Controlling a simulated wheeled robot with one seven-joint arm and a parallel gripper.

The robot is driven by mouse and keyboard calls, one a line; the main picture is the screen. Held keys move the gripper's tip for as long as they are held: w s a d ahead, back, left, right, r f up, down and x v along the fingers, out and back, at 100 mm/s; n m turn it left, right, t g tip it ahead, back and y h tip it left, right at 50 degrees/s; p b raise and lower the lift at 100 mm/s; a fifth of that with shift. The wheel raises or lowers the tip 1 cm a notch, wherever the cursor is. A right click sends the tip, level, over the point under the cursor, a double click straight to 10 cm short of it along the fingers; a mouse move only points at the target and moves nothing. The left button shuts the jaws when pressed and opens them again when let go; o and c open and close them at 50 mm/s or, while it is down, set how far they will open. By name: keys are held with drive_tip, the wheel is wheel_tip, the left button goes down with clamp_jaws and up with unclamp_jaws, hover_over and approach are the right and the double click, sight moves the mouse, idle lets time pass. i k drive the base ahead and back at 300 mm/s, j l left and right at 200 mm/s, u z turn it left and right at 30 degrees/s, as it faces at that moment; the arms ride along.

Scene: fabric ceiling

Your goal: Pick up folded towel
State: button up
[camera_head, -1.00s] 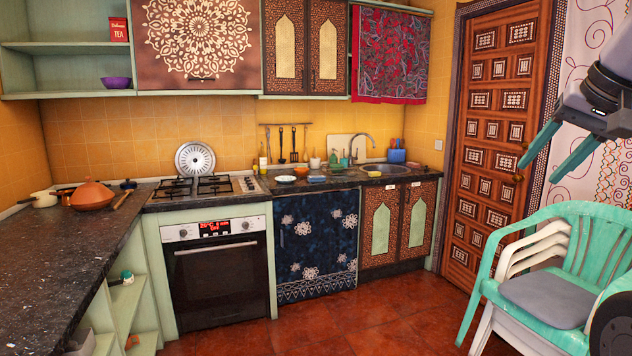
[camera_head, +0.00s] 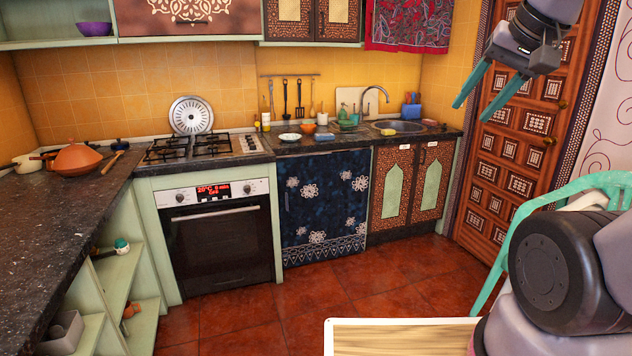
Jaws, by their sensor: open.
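I cannot make out a folded towel for certain in the current view. My gripper (camera_head: 470,112) hangs at the upper right, in front of the carved wooden door. Its two teal fingers are apart, with nothing between them, and point down and left. A small flat blue item (camera_head: 324,137) lies at the counter's front edge near the sink, too small to identify. A patterned red cloth (camera_head: 408,25) hangs over the upper cabinet at the top.
The dark counter (camera_head: 50,215) runs along the left. The oven (camera_head: 218,240) and sink (camera_head: 397,127) are at the back. A green plastic chair (camera_head: 520,228) stands at the right, partly behind my arm. A pale-rimmed wooden surface (camera_head: 405,338) shows at the bottom. Red floor between is clear.

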sight(329, 136)
drive_tip(key=i+u, duration=0.25)
drive_tip(key=i, duration=1.95)
drive_tip(key=i+z, duration=0.15)
drive_tip(key=i, duration=0.3)
drive_tip(key=i+j+z, duration=0.2)
drive_tip(key=i, duration=0.2)
drive_tip(key=i+j+z, duration=0.15)
drive_tip(key=i, duration=0.3)
drive_tip(key=i+j+z, duration=0.2)
drive_tip(key=i, duration=0.2)
